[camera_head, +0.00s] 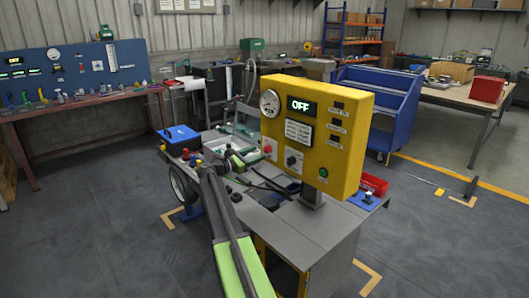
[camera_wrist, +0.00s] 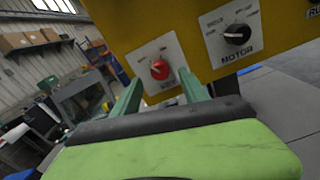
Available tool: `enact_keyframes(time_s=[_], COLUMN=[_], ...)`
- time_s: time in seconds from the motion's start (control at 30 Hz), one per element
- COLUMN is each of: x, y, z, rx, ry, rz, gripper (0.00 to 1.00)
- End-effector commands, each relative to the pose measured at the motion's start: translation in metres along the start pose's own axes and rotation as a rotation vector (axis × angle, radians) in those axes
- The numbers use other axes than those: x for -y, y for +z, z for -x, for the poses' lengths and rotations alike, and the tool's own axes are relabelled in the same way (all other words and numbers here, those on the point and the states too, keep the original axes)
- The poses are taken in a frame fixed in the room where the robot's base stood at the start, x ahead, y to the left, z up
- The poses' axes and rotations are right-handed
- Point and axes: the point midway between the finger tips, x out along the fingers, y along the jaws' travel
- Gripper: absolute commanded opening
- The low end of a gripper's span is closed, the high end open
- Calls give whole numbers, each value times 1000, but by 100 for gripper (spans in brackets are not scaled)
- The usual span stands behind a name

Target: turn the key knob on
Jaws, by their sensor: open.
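A yellow control panel (camera_head: 350,140) stands on a grey cart and its display (camera_head: 301,106) reads OFF. A red knob (camera_head: 267,149) sits at the panel's lower left; it also shows in the wrist view (camera_wrist: 159,70) on a white plate. To its right is a black knob (camera_head: 291,160), labelled MOTOR in the wrist view (camera_wrist: 237,34). I cannot read which is the key knob. My gripper (camera_wrist: 161,82) is open and empty, facing the panel. In the wrist view the red knob appears between its green fingertips; contact cannot be told.
A gauge (camera_head: 269,103) and a green button (camera_head: 323,172) are also on the panel. A blue box (camera_head: 180,135) and a red bin (camera_head: 374,184) are on the cart. A blue trolley (camera_head: 385,95) stands behind. The floor left of the cart is clear.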

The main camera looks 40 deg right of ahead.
Motion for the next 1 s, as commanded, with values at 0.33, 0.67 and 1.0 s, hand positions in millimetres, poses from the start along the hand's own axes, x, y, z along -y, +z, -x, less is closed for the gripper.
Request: enact_keyframes(time_s=[0.33,0.67,1.0], x=[0,1,1], y=[0,0,0], z=[-44,-45,-46], rx=[0,0,0], ry=[0,-1,-2], rz=[0,-1,-1], gripper=[52,42,0])
